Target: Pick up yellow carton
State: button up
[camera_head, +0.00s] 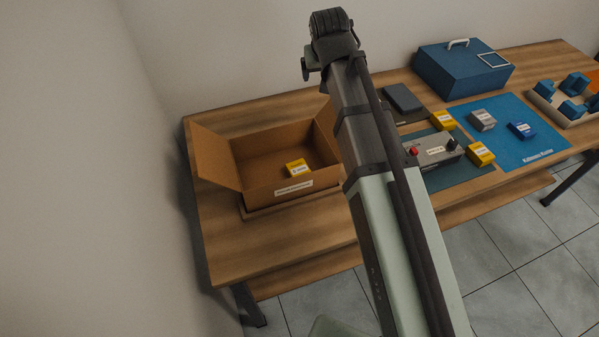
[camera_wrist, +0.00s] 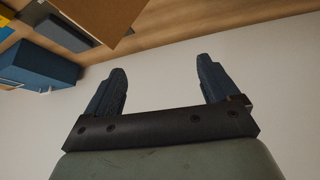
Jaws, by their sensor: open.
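Several small cartons show in the head view. One yellow carton (camera_head: 297,168) lies inside the open cardboard box (camera_head: 215,163) on the left part of the table. Two more yellow cartons, one farther back (camera_head: 443,120) and one nearer the front (camera_head: 480,154), lie to the right of my arm. My gripper (camera_wrist: 160,68) is open and empty in the wrist view, its two dark fingers wide apart against the wall. It is raised above the table, away from the cartons. My arm crosses the middle of the head view and hides part of the table.
A grey carton (camera_head: 482,121) and a blue carton (camera_head: 521,130) lie on a blue mat (camera_head: 540,148). A control box (camera_head: 433,150) with a red button stands left of them. A blue case (camera_head: 462,74) stands behind. The wooden table (camera_head: 235,258) is clear at its left front.

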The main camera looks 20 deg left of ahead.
jog(key=s+a+f+n+g, duration=0.1)
jog(key=s, duration=0.3)
jog(key=n+g+h, duration=0.2)
jog(key=g, duration=0.3)
send_over(300, 171)
jog(key=shift+w+f, duration=0.2)
jog(key=shift+f, duration=3.3)
jog(key=shift+w+f, duration=0.15)
jog(key=shift+f, duration=3.3)
jog(key=shift+s+f, duration=0.2)
jog(key=shift+f, duration=0.5)
jog(key=shift+s+f, duration=0.1)
jog(key=shift+f, duration=1.8)
jog(key=shift+c, duration=0.3)
jog(key=c, duration=1)
jog(key=shift+r, duration=0.1)
